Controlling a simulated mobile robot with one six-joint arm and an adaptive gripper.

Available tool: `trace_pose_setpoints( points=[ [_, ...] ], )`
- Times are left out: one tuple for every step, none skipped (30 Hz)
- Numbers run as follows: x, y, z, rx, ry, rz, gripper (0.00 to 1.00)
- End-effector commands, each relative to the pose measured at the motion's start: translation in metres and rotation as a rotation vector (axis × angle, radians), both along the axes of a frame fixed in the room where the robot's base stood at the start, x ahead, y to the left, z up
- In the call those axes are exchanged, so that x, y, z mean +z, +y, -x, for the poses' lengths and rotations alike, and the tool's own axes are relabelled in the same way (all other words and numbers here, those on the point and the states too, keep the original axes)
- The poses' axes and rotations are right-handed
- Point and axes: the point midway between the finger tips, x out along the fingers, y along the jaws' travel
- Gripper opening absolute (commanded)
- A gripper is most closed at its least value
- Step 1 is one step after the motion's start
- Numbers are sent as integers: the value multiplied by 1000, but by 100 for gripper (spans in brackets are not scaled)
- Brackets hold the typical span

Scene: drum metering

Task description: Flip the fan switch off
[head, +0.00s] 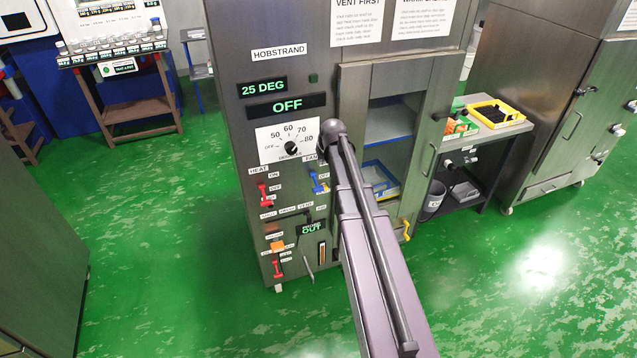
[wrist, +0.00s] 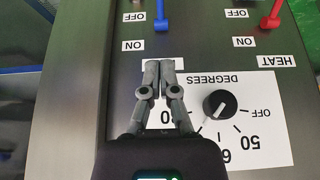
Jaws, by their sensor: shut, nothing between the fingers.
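The fan switch is a blue lever (head: 317,183) on the front of the grey cabinet, below the FAN label and beside ON and OFF labels. In the wrist view, which is upside down, the blue lever (wrist: 162,22) shows at the top edge, its upper part cut off. I cannot tell its position for certain. My gripper (wrist: 158,66) is shut and empty. Its fingertips point toward the blue lever, a little apart from it in the picture, and cover most of a white label. In the head view my arm hides the gripper.
A red heat switch (wrist: 271,18) and a temperature dial (wrist: 219,104) sit beside the gripper. The cabinet (head: 235,30) has a glass-fronted door (head: 392,120) to the right of the switches, with more small controls below. Green floor (head: 190,240) is open in front.

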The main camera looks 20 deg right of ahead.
Motion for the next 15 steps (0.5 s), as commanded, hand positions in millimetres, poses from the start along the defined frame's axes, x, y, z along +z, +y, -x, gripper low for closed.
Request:
trace_pose_setpoints(
  points=[
    [0,0,0,0,0,0,0],
    [0,0,0,0,0,0,0],
    [0,0,0,0,0,0,0],
    [0,0,0,0,0,0,0],
    [0,0,0,0,0,0,0],
    [0,0,0,0,0,0,0],
    [0,0,0,0,0,0,0],
    [-1,0,0,0,0,0,0],
    [-1,0,-1,0,0,0,0],
    [-2,0,-1,0,0,0,0],
    [-3,0,-1,0,0,0,0],
    [-4,0,-2,0,0,0,0],
    [-5,0,-2,0,0,0,0],
    [-6,0,-3,0,0,0,0],
    [-8,0,-4,0,0,0,0]
  ],
)
